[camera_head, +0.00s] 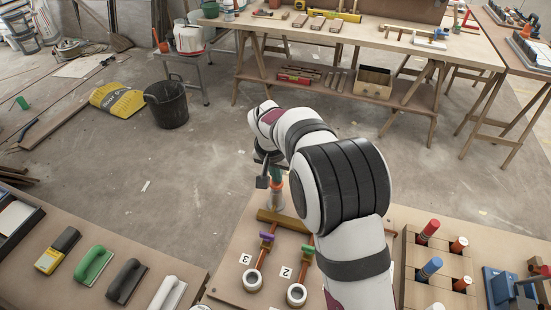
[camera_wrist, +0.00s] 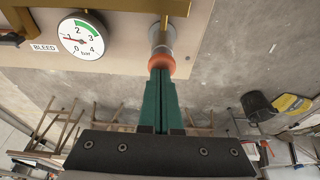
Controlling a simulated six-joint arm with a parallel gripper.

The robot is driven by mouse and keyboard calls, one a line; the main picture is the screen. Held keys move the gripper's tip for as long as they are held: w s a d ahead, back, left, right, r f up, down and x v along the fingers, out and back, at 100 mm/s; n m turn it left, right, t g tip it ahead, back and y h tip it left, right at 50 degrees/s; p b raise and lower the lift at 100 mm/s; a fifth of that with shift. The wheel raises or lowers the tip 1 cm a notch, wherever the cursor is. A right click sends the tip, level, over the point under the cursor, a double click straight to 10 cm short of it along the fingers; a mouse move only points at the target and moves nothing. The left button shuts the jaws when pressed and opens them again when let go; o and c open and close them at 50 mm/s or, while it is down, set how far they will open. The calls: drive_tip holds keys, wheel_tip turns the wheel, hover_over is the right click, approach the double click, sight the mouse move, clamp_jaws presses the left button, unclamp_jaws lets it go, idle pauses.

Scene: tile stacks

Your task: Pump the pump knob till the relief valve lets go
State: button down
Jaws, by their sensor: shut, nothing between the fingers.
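The pump knob (camera_wrist: 160,67) is orange and sits on a grey metal cylinder (camera_wrist: 161,38) at the board's edge in the wrist view. In the head view the cylinder (camera_head: 273,196) stands upright at the board's far side. My gripper (camera_wrist: 161,72) has its green fingers shut together, empty, with their tips at the knob. I cannot tell whether they touch it. A round gauge (camera_wrist: 81,40) marked 0 to 4 bar has its red needle near 1, below the green band. I cannot make out the relief valve; my arm hides part of the board.
On the board (camera_head: 226,267), brass pipework (camera_head: 283,222) carries small coloured handles and round ports labelled 2 and 3. A BLEED label (camera_wrist: 45,48) is beside the gauge. Red and blue cylinders stand in a wooden rack (camera_head: 413,290) to the right. Trowels lie on the left table.

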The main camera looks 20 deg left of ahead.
drive_tip(key=w+v, duration=0.1)
drive_tip(key=v, duration=1.1)
drive_tip(key=shift+r, duration=0.45)
drive_tip(key=shift+s, duration=0.15)
drive_tip(key=x, duration=1)
drive_tip(key=shift+s+a, duration=0.15)
drive_tip(key=shift+s, duration=0.2)
drive_tip(key=shift+f+t, duration=0.3)
drive_tip(key=shift+f, duration=0.3)
drive_tip(key=shift+f, duration=1.55)
